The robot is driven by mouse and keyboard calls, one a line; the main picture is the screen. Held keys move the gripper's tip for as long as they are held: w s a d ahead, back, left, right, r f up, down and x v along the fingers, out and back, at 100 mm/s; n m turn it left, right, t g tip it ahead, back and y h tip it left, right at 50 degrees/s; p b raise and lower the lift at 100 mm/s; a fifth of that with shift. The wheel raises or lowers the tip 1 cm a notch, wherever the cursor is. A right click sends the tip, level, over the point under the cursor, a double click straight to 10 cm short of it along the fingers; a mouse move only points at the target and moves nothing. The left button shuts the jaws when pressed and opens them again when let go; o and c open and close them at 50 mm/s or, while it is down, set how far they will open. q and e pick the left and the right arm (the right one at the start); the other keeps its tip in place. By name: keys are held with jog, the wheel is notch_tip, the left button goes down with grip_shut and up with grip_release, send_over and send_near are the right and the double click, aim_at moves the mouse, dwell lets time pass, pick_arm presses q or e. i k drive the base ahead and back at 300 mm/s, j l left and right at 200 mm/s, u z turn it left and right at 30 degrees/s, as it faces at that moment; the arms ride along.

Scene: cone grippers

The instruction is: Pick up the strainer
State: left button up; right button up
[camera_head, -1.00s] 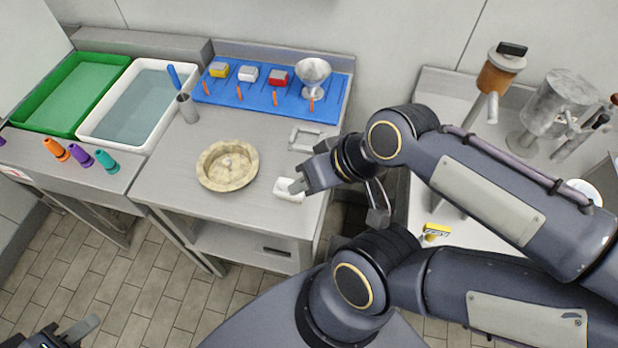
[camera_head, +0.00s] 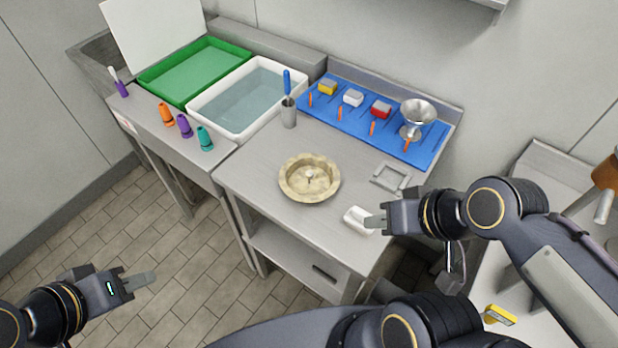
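A silver, funnel-shaped metal piece (camera_head: 417,112) stands at the right end of the blue mat (camera_head: 425,150); it looks like the strainer, but I cannot be sure. The opening of both grippers is unclear.
A round beige bowl (camera_head: 291,187) and a grey frame (camera_head: 390,167) lie on the metal table. A grey cup (camera_head: 289,117) holds a blue-handled tool. A white water basin (camera_head: 196,116) and green tray (camera_head: 150,86) stand left. Small coloured blocks line the mat.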

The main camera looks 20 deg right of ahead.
aim_at(308, 176)
jog(key=j+z, duration=0.1)
jog(key=z, duration=0.35)
jog(key=i+j+z, duration=0.1)
jog(key=z, duration=0.3)
jog(key=j+z, duration=0.15)
jog(key=z, duration=0.3)
jog(key=j+u, duration=0.1)
jog(key=u, duration=0.3)
jog(key=j+u, duration=0.15)
jog(key=u, duration=0.25)
jog(key=j+u, duration=0.1)
jog(key=u, duration=0.3)
jog(key=i+l, duration=0.05)
